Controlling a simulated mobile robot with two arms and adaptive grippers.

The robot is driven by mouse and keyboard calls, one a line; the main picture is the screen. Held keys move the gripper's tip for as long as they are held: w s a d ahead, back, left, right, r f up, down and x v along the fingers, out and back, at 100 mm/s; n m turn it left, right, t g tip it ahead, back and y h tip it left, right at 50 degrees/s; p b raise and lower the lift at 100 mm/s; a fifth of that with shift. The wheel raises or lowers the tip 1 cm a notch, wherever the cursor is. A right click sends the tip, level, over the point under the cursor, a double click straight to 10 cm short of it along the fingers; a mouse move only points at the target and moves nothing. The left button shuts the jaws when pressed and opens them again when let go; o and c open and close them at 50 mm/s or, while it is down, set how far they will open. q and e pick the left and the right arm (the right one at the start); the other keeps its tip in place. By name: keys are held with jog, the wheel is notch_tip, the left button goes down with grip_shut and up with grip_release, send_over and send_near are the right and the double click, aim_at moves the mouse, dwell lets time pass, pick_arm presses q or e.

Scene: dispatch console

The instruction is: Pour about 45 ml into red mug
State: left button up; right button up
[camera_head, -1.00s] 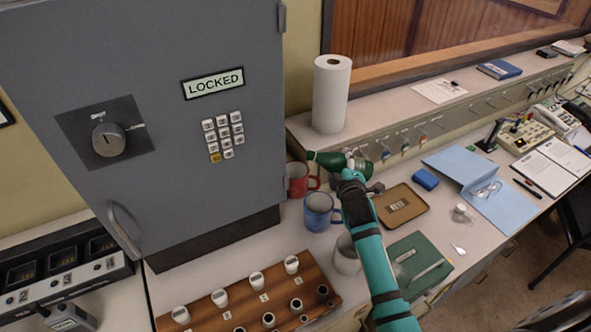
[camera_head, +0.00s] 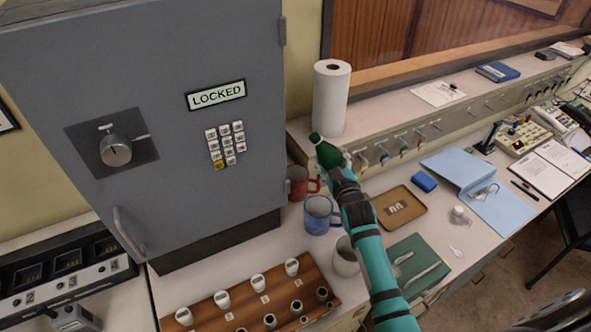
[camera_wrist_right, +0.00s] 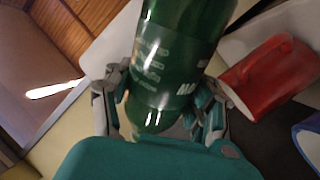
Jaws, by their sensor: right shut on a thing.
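My right gripper (camera_head: 342,176) is shut on a green bottle (camera_head: 326,152), held above the desk behind the mugs. In the head view the bottle's narrow top points up and left, toward the camera side of the paper roll. The bottle also fills the middle of the right wrist view (camera_wrist_right: 178,60), with pale label print between the two fingers (camera_wrist_right: 160,105). The red mug (camera_head: 298,184) stands upright on the desk beside the grey cabinet, just left of the gripper; it also shows at right in the wrist view (camera_wrist_right: 270,78). Its inside cannot be made out.
A blue mug (camera_head: 318,214) stands in front of the red mug, and a white mug (camera_head: 345,258) is nearer. The grey cabinet (camera_head: 170,200) blocks the left. A paper roll (camera_head: 331,98) stands on the ledge behind. A brown tray (camera_head: 384,222) lies to the right.

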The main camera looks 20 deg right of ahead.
notch_tip(320, 180, down, 2)
jog(key=shift+s+d+m+b, duration=0.15)
jog(key=shift+m+b, duration=0.15)
jog(key=shift+m, duration=0.4)
jog(key=shift+r+m+t, duration=0.1)
jog(key=shift+m+t, duration=0.3)
jog(key=shift+m, duration=0.4)
jog(key=shift+d+r+m, duration=0.1)
jog(key=shift+r+m, duration=0.3)
jog(key=shift+m, duration=0.4)
jog(key=shift+r+p, duration=0.45)
jog(key=shift+r, duration=0.25)
pick_arm(q)
jog(key=shift+r+p, duration=0.2)
jog(key=shift+p, duration=0.45)
pick_arm(e)
jog(key=shift+r+m+t, duration=0.4)
jog(key=shift+r+m, duration=0.4)
jog(key=shift+r, duration=0.4)
